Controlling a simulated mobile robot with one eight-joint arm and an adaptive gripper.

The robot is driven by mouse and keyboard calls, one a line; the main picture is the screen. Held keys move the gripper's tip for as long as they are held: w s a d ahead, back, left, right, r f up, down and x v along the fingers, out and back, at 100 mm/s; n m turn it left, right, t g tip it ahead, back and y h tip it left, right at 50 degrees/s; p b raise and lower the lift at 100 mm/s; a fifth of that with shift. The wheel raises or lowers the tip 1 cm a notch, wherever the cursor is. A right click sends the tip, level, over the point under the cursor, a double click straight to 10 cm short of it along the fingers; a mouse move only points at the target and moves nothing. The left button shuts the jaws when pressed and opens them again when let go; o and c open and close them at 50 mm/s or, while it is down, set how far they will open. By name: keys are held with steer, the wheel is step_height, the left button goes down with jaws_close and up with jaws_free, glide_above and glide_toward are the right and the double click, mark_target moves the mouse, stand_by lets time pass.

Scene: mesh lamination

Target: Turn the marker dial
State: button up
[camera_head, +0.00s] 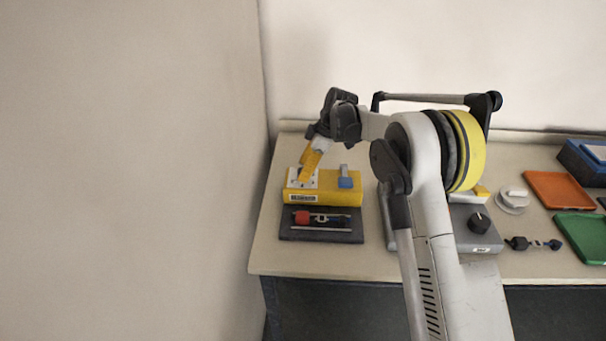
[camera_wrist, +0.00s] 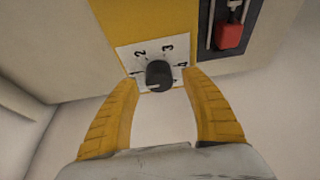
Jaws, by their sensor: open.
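The marker dial (camera_wrist: 159,75) is a dark round knob on a white plate (camera_wrist: 125,52) with printed numbers. The plate is fixed to a yellow box (camera_head: 335,197) at the table's left side. My gripper (camera_wrist: 164,80) is open, with its yellow fingers on either side of the knob in the wrist view. I cannot tell whether the fingers touch the knob. In the head view my gripper (camera_head: 306,176) reaches down over the white plate and hides the dial.
A dark tray (camera_head: 320,237) with a red-ended tool (camera_head: 302,217) lies in front of the yellow box. A blue-topped part (camera_head: 345,181) stands on the box. A grey box with a black knob (camera_head: 479,223), an orange tray (camera_head: 556,191) and a green tray (camera_head: 583,238) are to the right.

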steer(key=shift+a+f, duration=0.2)
steer(key=shift+f, duration=0.2)
steer(key=c, duration=1.2)
